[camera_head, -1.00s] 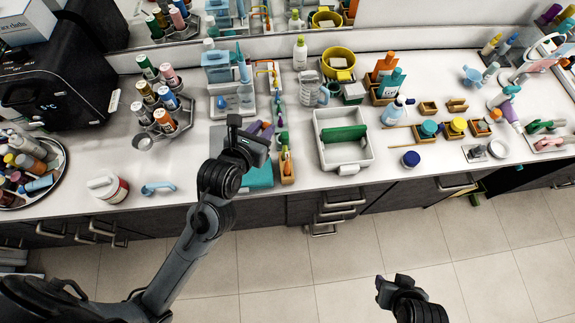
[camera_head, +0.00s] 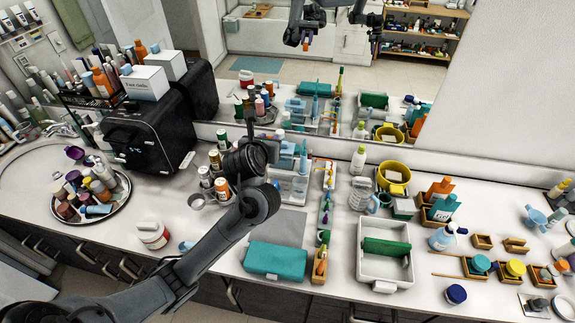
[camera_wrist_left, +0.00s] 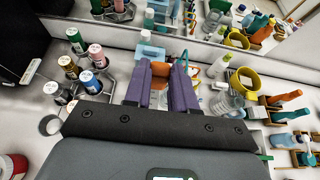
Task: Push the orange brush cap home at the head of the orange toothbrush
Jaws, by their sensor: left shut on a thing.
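My left gripper shows in the left wrist view (camera_wrist_left: 160,84), its two purple fingers shut on a small orange piece (camera_wrist_left: 161,69) that looks like the orange brush cap. In the head view my left wrist and arm largely hide the gripper and its load. The gripper is held above the counter, in front of the blue-topped clear container. A thin orange bar in the white holder (camera_head: 325,166) may be the orange toothbrush, but it is too small to tell. The orange piece and this bar appear apart. My right gripper is not in view.
A clear container with a blue top (camera_head: 288,160) stands behind my wrist, a rack of bottles (camera_head: 221,188) to its left. The mirror rises behind; a grey mat (camera_head: 284,226) has bare space.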

